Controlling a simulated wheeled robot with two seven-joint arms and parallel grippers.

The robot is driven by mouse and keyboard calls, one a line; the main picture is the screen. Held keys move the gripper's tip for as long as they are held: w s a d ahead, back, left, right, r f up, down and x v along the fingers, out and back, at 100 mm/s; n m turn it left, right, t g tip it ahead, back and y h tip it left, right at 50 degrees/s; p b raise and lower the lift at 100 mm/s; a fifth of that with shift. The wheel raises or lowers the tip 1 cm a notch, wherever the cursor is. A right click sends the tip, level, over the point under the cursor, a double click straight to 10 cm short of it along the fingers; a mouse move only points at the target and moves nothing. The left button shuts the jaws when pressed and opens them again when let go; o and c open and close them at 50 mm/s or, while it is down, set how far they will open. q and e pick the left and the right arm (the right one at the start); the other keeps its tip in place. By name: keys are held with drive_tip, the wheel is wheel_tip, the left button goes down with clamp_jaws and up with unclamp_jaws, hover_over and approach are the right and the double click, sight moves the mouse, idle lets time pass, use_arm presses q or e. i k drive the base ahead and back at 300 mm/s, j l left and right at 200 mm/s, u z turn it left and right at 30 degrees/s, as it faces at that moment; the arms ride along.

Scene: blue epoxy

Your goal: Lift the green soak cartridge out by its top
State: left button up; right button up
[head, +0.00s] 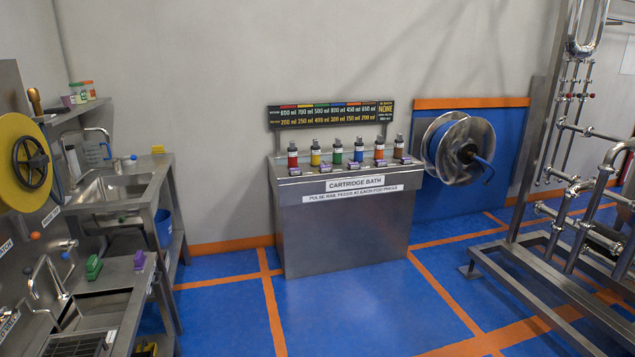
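The green soak cartridge (338,155) stands upright in the top of the steel cartridge bath (349,230) against the back wall. It has a green band and a dark top, and its lower end is hidden in the bath. It is third from the left in a row, with a yellow-banded cartridge (315,155) to its left and a blue-banded cartridge (358,152) to its right. Neither of my grippers shows in the head view.
A sign board (331,113) hangs behind the cartridges. A hose reel (459,148) is mounted right of the bath, and a steel pipe frame (548,200) stands further right. A sink bench (118,192) runs along the left. The blue floor (345,315) before the bath is clear.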

sight(337, 148)
drive_tip(key=i, duration=3.45)
drive_tip(key=i+l+u, duration=0.15)
drive_tip(key=i, duration=1.45)
drive_tip(key=l+u, duration=0.05)
